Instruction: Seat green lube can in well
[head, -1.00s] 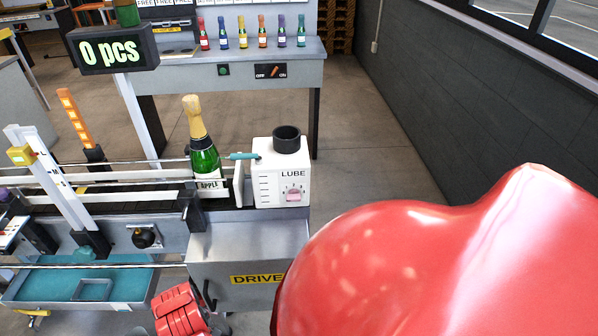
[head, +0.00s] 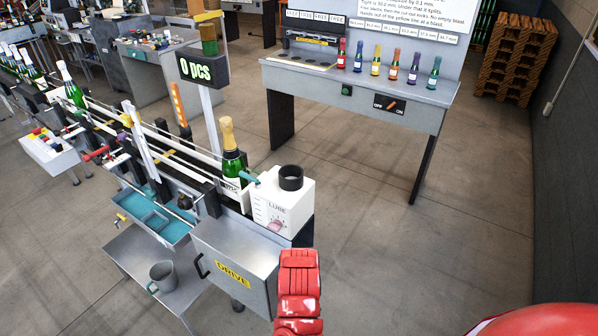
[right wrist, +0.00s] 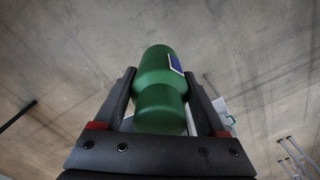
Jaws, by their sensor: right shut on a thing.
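The green lube can (right wrist: 160,108) shows in the right wrist view, with part of a white and blue label on its right side. My right gripper (right wrist: 159,80) is shut on it, one dark finger on each side. The can and right gripper do not show in the head view. The white LUBE box (head: 270,203) stands at the near end of the conveyor. A round black well (head: 291,178) opens upward on its top, and I see no can in it. A pink knob (head: 276,226) is on its front. My left gripper is not in view.
A green champagne bottle (head: 230,160) stands on the conveyor beside the box. A DRIVE cabinet (head: 236,262) is below. A grey bench (head: 375,95) with several small coloured bottles stands behind. Open floor (head: 420,245) lies right of the box. My red arm parts show at the bottom.

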